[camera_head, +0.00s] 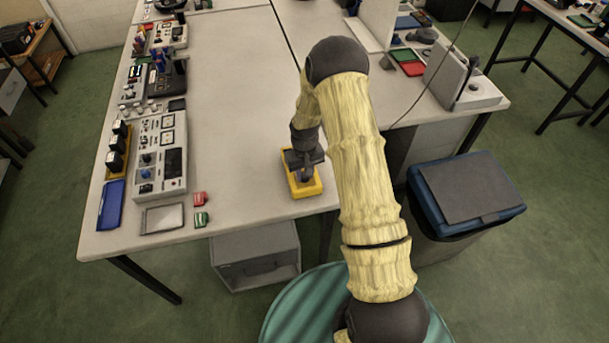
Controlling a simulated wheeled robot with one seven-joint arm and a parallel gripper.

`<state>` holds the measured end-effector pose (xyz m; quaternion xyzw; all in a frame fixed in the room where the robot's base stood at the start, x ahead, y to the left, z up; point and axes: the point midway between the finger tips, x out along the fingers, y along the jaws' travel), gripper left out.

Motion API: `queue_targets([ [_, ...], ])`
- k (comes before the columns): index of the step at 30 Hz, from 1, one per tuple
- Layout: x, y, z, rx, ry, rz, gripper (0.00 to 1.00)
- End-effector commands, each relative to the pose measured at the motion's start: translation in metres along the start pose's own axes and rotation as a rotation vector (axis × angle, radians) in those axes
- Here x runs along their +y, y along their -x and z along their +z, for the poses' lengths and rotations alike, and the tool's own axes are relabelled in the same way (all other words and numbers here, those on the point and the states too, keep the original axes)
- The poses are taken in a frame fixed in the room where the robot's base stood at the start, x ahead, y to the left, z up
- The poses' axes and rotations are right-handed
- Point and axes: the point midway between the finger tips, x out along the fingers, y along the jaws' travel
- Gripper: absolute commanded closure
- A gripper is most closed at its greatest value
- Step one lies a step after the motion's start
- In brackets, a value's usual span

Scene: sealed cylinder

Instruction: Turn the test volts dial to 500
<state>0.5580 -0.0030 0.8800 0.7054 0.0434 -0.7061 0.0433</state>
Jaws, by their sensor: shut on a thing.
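A yellow box-shaped device (313,190) with a dark top lies on the white table near its front edge. My gripper (305,177) points down over it and covers most of its top. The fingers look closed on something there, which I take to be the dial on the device. The dial itself, its markings and its setting are hidden by my gripper and too small to read. My arm reaches in from the lower right.
The table's middle (240,100) is clear. A blue bin (425,205) stands to the right.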

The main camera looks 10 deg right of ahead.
Motion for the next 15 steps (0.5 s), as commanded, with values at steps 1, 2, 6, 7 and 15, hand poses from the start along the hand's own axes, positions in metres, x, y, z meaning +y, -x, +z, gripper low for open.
queue_targets([
  [1,-0.0001,-0.0019,-0.0007,0.002,-0.042,0.002,0.98],
  [2,-0.0004,-0.0018,-0.0007,0.002,-0.071,0.001,0.98],
  [6,-0.0002,-0.0017,-0.0006,0.002,-0.205,0.001,0.98],
  [7,-0.0005,-0.0016,-0.0007,0.003,-0.232,0.001,0.98],
  [15,-0.0007,-0.001,-0.0003,0.001,-0.489,0.001,0.98],
])
